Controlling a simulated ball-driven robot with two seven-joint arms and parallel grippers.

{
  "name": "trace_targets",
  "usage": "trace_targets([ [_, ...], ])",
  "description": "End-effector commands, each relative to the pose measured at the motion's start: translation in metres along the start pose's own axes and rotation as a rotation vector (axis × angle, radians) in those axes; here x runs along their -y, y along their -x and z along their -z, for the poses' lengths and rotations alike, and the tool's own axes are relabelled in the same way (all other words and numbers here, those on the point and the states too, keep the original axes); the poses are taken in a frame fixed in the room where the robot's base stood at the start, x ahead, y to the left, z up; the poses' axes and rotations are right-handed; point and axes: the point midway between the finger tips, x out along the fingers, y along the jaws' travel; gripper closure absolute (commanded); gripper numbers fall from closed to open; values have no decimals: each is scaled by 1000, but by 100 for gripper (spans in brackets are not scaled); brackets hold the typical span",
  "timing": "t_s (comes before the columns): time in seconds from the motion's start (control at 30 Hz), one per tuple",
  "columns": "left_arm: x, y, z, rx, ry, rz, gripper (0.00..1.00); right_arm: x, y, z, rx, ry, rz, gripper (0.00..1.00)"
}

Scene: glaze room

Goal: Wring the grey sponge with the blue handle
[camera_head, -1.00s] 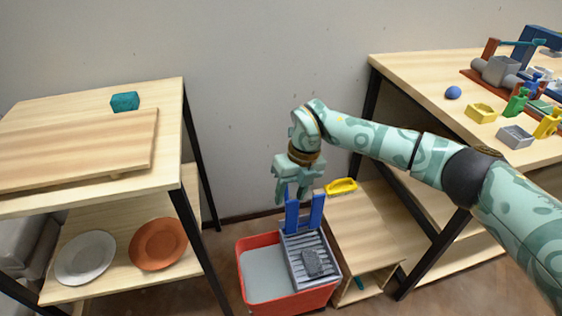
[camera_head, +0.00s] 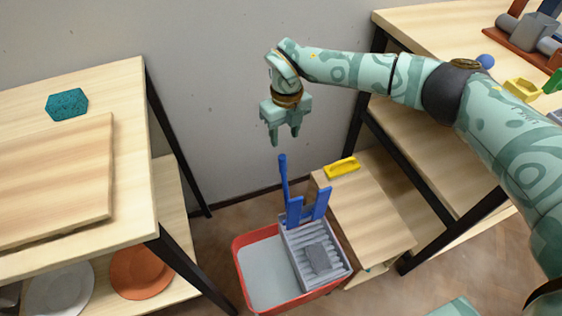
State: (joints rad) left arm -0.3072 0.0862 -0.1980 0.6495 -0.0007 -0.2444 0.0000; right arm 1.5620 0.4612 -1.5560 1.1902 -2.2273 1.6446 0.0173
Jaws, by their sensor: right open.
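The grey sponge (camera_head: 319,258) lies on the grey ribbed wringer (camera_head: 301,273), which sits over the right side of a red bucket (camera_head: 240,272). The blue handle (camera_head: 283,178) is a tall, nearly upright lever at the back of the wringer, beside two shorter blue uprights (camera_head: 320,203). My right gripper (camera_head: 282,142) is open and empty, fingers pointing down, above the top of the handle and apart from it. My left gripper is not in view.
A yellow-handled item (camera_head: 342,167) lies on a low wooden stand (camera_head: 372,215) right of the bucket. A table with a teal sponge (camera_head: 67,104) and board (camera_head: 60,185) stands left. A workbench (camera_head: 420,20) with several tools stands right.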

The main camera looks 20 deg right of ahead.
Motion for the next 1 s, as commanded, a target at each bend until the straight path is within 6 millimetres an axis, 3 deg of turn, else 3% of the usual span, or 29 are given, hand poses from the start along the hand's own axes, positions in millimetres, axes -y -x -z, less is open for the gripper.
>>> trace_targets([
  [0.03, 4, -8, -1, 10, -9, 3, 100, 0, -22, 1, -9, 0, -2, 56],
  [0.2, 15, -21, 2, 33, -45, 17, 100, 0, -69, 1, -11, 0, -3, 56],
  [0.43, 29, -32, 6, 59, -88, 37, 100, 0, -115, 1, -7, -1, -3, 56],
  [0.6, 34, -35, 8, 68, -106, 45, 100, 0, -131, 1, -4, 0, -2, 56],
  [0.93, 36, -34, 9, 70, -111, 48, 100, -1, -132, 0, -1, 0, -1, 56],
  [0.97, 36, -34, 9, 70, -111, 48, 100, 0, -132, 0, -1, 0, -1, 59],
  [1.0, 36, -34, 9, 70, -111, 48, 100, 0, -132, 0, -1, 0, -1, 70],
])
